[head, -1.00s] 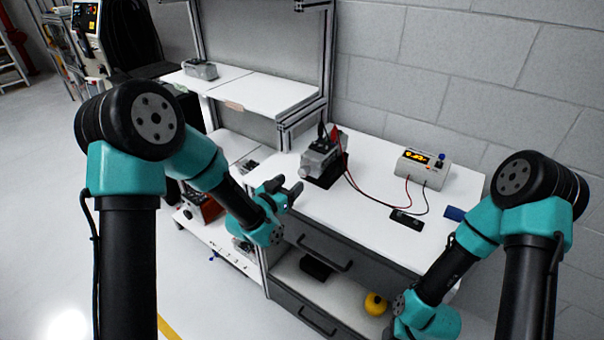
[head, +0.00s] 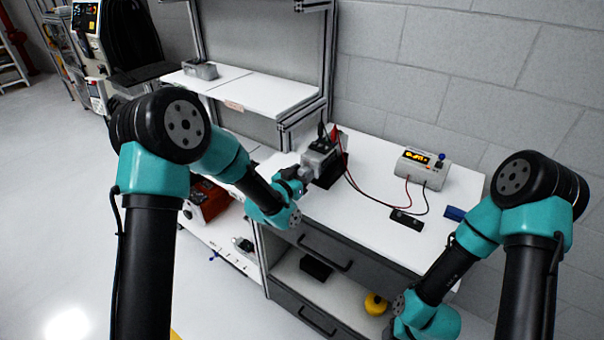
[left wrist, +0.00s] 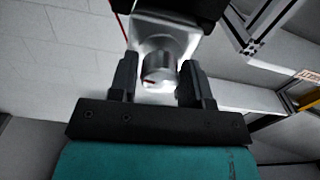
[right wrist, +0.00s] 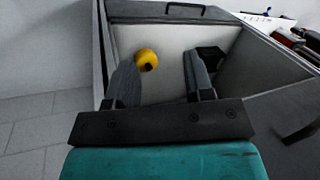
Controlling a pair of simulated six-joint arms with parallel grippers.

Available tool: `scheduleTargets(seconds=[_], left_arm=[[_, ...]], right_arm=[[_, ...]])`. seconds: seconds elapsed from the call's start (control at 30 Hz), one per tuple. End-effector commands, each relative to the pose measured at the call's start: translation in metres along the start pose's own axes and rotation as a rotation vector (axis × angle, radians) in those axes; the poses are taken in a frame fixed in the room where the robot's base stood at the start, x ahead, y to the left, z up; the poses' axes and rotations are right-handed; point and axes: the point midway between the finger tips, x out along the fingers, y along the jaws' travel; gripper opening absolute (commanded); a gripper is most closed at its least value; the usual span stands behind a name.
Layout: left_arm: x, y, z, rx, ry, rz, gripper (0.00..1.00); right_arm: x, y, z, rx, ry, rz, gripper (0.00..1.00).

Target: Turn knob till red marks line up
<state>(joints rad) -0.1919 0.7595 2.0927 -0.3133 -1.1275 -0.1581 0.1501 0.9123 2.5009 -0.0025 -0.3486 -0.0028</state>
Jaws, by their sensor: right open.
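The grey servo encoder unit (head: 320,158) stands on the white bench. Its round metal knob (left wrist: 161,74) shows in the left wrist view, with a small red mark low on its left side. A second mark on the housing (left wrist: 165,30) cannot be made out. My left gripper (head: 300,178) is at the knob. In the left wrist view its two fingers (left wrist: 159,78) stand on either side of the knob, open, with narrow gaps. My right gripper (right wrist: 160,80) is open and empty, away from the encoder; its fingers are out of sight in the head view.
A meter with a lit orange display (head: 422,166) stands right of the encoder, joined by red and black leads. A yellow round object (head: 375,303) sits in the space below.

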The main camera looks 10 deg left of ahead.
Motion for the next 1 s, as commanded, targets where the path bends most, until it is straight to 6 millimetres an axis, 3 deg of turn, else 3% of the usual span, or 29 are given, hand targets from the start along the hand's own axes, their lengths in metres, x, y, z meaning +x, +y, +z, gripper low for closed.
scheduleTargets(seconds=[0.33, 0.67, 1.0], left_arm=[[-0.0002, -0.0001, -0.0001, 0.000, 0.000, 0.000, 0.12], [-0.0002, -0.0001, 0.0000, -0.034, 0.000, 0.000, 0.12], [-0.0003, -0.0003, 0.0000, -0.212, 0.000, 0.000, 0.12]], right_arm=[[0.0000, 0.0000, 0.0000, 0.000, 0.000, 0.000, 0.48], [0.0000, 0.0000, 0.0000, 0.000, 0.000, 0.000, 0.48], [0.0000, 0.0000, 0.0000, 0.000, 0.000, 0.000, 0.48]])
